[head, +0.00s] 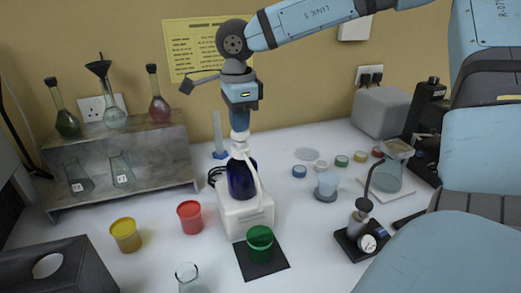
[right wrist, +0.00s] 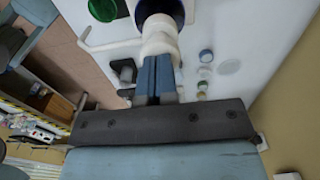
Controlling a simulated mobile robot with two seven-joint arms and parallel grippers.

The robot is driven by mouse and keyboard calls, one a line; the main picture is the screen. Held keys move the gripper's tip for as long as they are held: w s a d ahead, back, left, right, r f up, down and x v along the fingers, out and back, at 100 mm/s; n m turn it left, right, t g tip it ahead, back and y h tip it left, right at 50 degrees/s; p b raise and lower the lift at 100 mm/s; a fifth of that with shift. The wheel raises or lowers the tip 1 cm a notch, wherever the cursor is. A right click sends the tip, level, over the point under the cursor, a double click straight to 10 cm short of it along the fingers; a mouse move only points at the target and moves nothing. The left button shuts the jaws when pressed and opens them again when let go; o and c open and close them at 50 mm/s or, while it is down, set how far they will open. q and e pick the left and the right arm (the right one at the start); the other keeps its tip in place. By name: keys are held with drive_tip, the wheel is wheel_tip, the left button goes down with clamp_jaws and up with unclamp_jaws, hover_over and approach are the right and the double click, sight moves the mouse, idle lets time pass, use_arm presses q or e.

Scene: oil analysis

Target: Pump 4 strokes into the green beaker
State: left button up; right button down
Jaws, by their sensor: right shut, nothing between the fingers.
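The green beaker (head: 260,245) stands upright on a black square mat (head: 251,269) in front of the pump; its contents are hard to make out. It also shows at the top of the right wrist view (right wrist: 102,9). The dark blue pump bottle (head: 241,182) stands on a white base (head: 246,215), with a white pump head (head: 240,150) on top. My right gripper (head: 239,128) points down, shut and empty, directly above the pump head. In the right wrist view its blue fingers (right wrist: 158,78) meet the white pump top; whether they press it, I cannot tell. My left gripper is out of view.
Yellow (head: 125,235) and red (head: 191,217) beakers stand left of the pump. A clear glass (head: 187,277) is at the front. A shelf (head: 130,160) with flasks is at left. A gauge device (head: 362,240), a flask (head: 388,176) and several small lids are at right.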

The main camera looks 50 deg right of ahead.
drive_tip(key=shift+r, duration=0.1)
drive_tip(key=shift+r+p, duration=0.7)
drive_tip(key=shift+r, duration=0.55)
drive_tip(key=shift+r+p, duration=0.3)
drive_tip(key=shift+r, duration=0.55)
